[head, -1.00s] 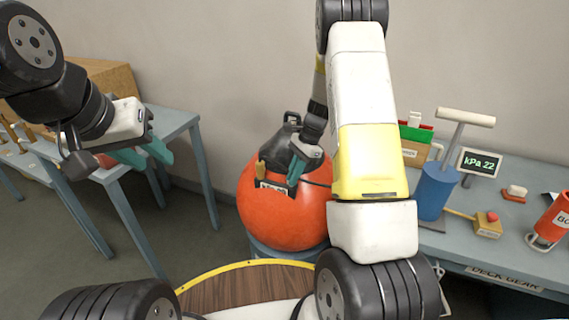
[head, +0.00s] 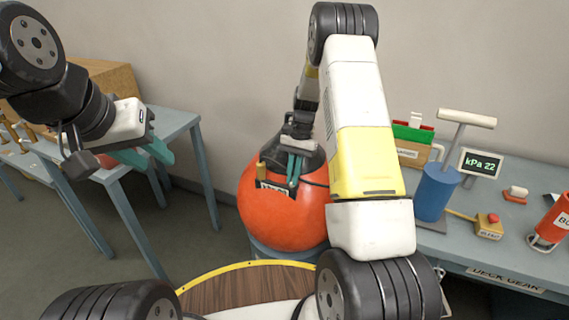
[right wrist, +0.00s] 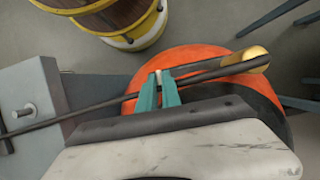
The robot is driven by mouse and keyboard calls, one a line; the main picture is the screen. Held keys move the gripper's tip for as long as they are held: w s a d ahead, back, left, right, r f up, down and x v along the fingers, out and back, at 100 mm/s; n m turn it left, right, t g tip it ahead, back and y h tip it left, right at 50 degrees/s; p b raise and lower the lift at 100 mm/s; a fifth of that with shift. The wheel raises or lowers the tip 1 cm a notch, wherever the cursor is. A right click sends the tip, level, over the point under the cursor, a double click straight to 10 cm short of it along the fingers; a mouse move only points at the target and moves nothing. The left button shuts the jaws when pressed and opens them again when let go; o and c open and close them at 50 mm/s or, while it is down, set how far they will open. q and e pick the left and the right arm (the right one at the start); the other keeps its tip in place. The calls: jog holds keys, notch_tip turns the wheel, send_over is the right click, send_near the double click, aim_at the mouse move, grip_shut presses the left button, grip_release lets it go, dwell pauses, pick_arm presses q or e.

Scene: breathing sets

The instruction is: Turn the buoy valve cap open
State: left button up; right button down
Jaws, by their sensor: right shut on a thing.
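The orange buoy (head: 285,222) with a black top stands beyond the wooden-topped drum, and it also shows in the right wrist view (right wrist: 205,62). A brass piece (head: 261,171) stands on the left of its black top; a brass end (right wrist: 246,60) on a dark rod shows in the right wrist view. My right gripper (head: 294,178) points down at the buoy's top, its teal fingers close together. My left gripper (head: 150,156) is open and empty, away from the buoy by the left table.
The right table (head: 480,247) carries a blue pump (head: 436,192), a gauge reading kPa 22 (head: 479,163), a yellow box with a red button (head: 488,226) and an orange cylinder (head: 553,222). A wooden-topped drum (head: 240,289) stands in front.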

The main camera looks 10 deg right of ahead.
dwell(0.4)
jog(key=c, duration=1.8)
grip_release()
jog(key=v, duration=0.7)
jog(key=shift+w+d+r, duration=0.1)
jog(key=shift+w+r, duration=0.05)
jog(key=shift+r, duration=0.3)
